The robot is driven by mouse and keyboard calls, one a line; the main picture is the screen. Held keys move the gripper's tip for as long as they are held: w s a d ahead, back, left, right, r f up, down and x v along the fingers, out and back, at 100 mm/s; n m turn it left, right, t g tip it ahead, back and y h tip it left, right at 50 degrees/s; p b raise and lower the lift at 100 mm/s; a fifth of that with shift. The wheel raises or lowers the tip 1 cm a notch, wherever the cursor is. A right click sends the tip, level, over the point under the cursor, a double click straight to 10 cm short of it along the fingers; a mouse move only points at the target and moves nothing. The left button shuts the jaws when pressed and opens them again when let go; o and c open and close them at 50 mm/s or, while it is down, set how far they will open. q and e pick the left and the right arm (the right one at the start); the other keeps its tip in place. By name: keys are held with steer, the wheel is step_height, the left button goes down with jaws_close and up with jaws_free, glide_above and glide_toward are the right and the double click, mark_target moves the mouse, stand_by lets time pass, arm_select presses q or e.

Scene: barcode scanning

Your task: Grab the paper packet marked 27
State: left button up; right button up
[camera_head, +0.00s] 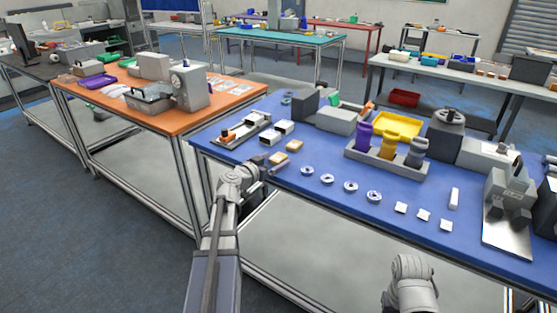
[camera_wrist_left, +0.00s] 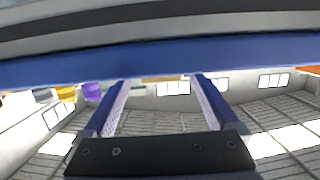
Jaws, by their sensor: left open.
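No number 27 can be read on anything. Two small tan packets, one nearer (camera_head: 278,157) and one farther (camera_head: 294,146), lie at the left end of the blue table (camera_head: 330,205) in the head view; either may be the paper packet, but I cannot tell. My left gripper (camera_head: 277,169) is at the table's left front edge, just in front of the nearer tan packet. In the left wrist view its two fingers (camera_wrist_left: 160,82) are apart with nothing between them. My right arm shows at the bottom of the head view, but its gripper is not visible.
Several round white pieces (camera_head: 351,187) and small white squares (camera_head: 423,215) lie along the front. A grey holder (camera_head: 365,158) with purple, yellow and grey containers stands behind. A metal device (camera_head: 510,205) stands at the right.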

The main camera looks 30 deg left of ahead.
mark_target(276, 159)
arm_select(q)
steer(key=x, duration=0.3)
steer(key=shift+r, duration=0.1)
jaws_close()
stand_by(0.6)
